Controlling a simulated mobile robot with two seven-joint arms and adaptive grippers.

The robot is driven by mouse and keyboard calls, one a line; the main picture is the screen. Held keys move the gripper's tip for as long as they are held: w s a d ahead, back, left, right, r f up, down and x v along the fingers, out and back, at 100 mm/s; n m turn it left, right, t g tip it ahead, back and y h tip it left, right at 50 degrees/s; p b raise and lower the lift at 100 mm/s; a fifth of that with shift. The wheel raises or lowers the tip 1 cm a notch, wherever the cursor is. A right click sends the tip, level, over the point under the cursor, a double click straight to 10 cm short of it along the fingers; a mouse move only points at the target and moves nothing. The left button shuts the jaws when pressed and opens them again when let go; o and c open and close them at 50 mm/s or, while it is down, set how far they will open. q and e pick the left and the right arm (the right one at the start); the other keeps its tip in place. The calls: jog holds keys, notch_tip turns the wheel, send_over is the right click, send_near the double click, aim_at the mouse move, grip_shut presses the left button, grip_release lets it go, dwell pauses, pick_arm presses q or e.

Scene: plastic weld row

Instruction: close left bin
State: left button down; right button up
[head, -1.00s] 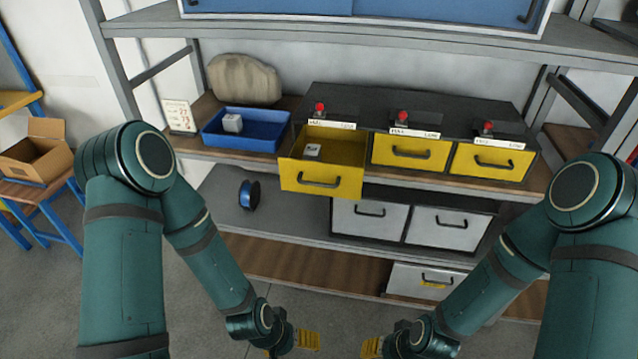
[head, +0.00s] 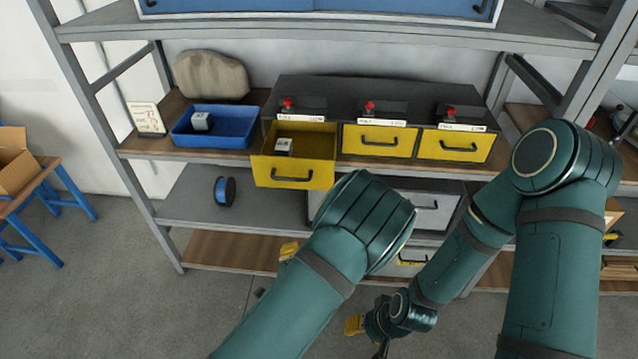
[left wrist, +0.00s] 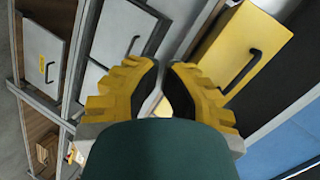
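The left bin (head: 293,170) is a yellow drawer at the left of a row in a dark cabinet. It is pulled out, with a black handle on its front and a small white-labelled box (head: 283,147) inside. My left gripper (head: 289,250) is low, below the drawer, mostly hidden behind my own arm. In the left wrist view its yellow fingers (left wrist: 163,68) are apart by a narrow gap with nothing between them. A yellow drawer front (left wrist: 240,48) shows beyond them; I cannot tell which one. My right gripper (head: 356,325) hangs low near the floor; its opening is unclear.
The middle (head: 378,142) and right (head: 455,146) yellow drawers are shut. A blue tray (head: 213,134) holding a small box stands left of the cabinet. White drawers (head: 430,208) sit lower down. Shelf posts (head: 103,140) border the left side.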

aim_at(320, 183)
pick_arm(q)
jog(key=w+d+r+m+t+h, duration=0.25)
jog(key=d+r+m+t, duration=0.2)
jog(key=r, duration=0.35)
jog(key=shift+m+g, duration=0.25)
jog(key=w, duration=0.4)
jog(key=w+d, duration=0.1)
jog(key=w, duration=0.8)
jog(key=shift+w+d, duration=0.25)
jog(key=shift+d, duration=0.1)
pick_arm(e)
jog(key=shift+s, duration=0.1)
